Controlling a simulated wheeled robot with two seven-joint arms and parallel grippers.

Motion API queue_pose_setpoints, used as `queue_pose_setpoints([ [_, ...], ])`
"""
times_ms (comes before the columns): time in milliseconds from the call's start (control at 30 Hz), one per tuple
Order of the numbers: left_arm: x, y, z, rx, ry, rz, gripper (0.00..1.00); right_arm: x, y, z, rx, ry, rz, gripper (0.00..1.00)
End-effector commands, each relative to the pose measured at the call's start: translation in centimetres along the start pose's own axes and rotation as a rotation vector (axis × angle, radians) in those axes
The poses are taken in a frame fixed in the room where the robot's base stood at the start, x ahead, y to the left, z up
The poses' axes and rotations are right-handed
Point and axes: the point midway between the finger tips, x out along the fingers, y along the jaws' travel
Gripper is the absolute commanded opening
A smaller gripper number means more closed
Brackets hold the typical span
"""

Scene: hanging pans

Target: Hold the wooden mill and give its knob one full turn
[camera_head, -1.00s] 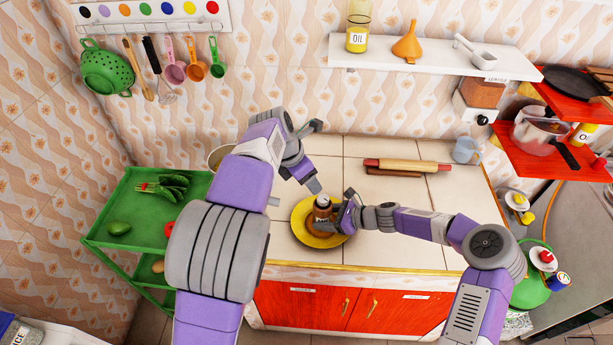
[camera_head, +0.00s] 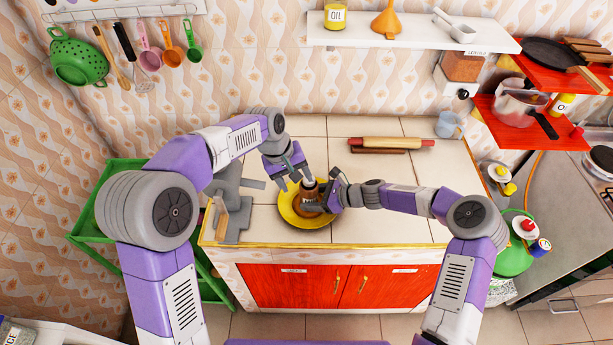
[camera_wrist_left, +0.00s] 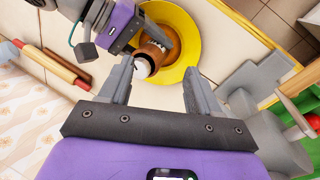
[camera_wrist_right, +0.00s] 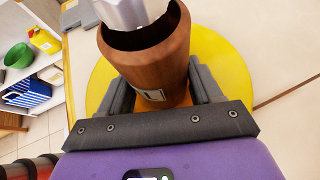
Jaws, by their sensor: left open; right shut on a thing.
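The wooden mill (camera_head: 308,197) stands on a yellow plate (camera_head: 294,218) on the tiled counter. In the right wrist view its brown body (camera_wrist_right: 158,62) shows close up, with a silver knob (camera_wrist_right: 128,12) on top. My right gripper (camera_head: 322,204) is shut on the mill's body from the right. My left gripper (camera_head: 297,184) is open and empty, just behind and to the left of the mill's top. In the left wrist view the knob (camera_wrist_left: 142,66) lies beyond the open left fingers (camera_wrist_left: 157,82), nearer the left finger, not between them.
A grey device (camera_head: 232,210) stands left of the plate. A rolling pin (camera_head: 392,143) lies at the back of the counter, and a mug (camera_head: 449,125) stands at the back right. The counter right of my right arm is clear.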

Motion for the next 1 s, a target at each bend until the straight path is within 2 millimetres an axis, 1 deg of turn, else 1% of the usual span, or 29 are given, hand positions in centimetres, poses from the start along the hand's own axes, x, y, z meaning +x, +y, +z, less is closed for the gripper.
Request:
queue_pose_setpoints([
  [100, -0.8, 0.2, -0.4, 0.297, 0.027, 0.011, 0.63, 0.0, 0.0, 0.0, 0.000, 0.000, 0.000, 0.32],
  [300, -2.8, 0.8, -1.1, 0.777, 0.104, 0.008, 0.63, 0.0, 0.0, 0.0, 0.000, 0.000, 0.000, 0.32],
  [400, -3.8, 1.1, -1.4, 0.961, 0.142, -0.003, 0.63, 0.0, 0.0, 0.0, 0.000, 0.000, 0.000, 0.32],
  [500, -4.6, 1.4, -1.7, 1.091, 0.172, -0.016, 0.63, 0.0, 0.0, 0.0, 0.000, 0.000, 0.000, 0.32],
  [633, -5.1, 1.6, -1.8, 1.182, 0.194, -0.027, 0.63, 0.0, 0.0, 0.0, 0.000, 0.000, 0.000, 0.32],
  [767, -4.3, 1.7, -2.0, 1.205, 0.198, -0.030, 0.63, 0.0, 0.0, 0.0, 0.000, 0.000, 0.000, 0.32],
  [867, -2.8, 1.8, -2.2, 1.205, 0.195, -0.029, 0.63, 0.0, 0.0, 0.0, 0.000, -0.001, 0.000, 0.32],
  [1000, 0.1, 2.1, -2.6, 1.204, 0.193, -0.028, 0.63, 0.0, 0.0, 0.0, 0.000, -0.001, 0.000, 0.32],
])
